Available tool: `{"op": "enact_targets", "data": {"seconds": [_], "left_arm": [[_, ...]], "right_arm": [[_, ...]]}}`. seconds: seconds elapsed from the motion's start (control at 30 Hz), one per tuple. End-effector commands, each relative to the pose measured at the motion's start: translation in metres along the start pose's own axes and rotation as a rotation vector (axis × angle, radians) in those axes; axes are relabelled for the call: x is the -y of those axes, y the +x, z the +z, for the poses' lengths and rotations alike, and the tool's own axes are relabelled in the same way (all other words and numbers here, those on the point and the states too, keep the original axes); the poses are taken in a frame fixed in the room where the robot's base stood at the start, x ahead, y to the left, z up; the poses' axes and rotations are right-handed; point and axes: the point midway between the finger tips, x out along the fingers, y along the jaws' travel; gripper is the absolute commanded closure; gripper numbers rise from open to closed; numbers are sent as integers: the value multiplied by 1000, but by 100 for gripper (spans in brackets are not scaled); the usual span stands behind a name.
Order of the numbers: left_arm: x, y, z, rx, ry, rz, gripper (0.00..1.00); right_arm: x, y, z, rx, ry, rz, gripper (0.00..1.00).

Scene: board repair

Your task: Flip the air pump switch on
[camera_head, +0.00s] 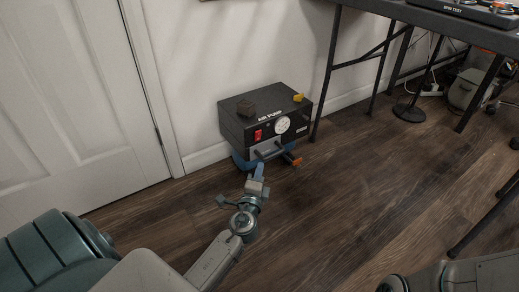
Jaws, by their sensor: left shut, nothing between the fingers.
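The air pump (266,108) is a dark box labelled AIR PUMP, standing on the floor against the wall. A small red switch (258,135) is on its front panel, left of a round white gauge (283,125). The picture is too small to tell which way the switch is set. My left gripper (258,171) is shut and empty, in front of and below the switch. It appears apart from the switch, and its fingertips point toward the pump's lower front. My right arm (480,276) shows at the bottom right, but its gripper is out of view.
A yellow knob (298,97) is on the pump's top, and an orange-tipped part (295,161) sticks out low at its front. A white door (75,95) is at left. A table (455,25) with folding legs stands at right. The wooden floor (350,210) between is clear.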

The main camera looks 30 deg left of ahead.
Motion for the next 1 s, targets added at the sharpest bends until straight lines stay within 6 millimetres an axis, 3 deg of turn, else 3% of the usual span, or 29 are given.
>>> {"op": "enact_targets", "data": {"seconds": [0.17, 0.53, 0.7, 1.0], "left_arm": [[0, 23, 0, 0, 0, -3, 100], [-1, 100, 0, 1, 0, -2, 100], [-1, 117, 19, 1, 2, -2, 100], [0, 126, 29, 0, 0, 1, 100]], "right_arm": [[-1, -3, -1, 3, 0, 0, 100], [-4, -15, -4, 25, -2, 0, 100], [-6, -20, -6, 28, -2, 0, 100], [-6, -22, -7, 27, -2, 0, 100]]}}
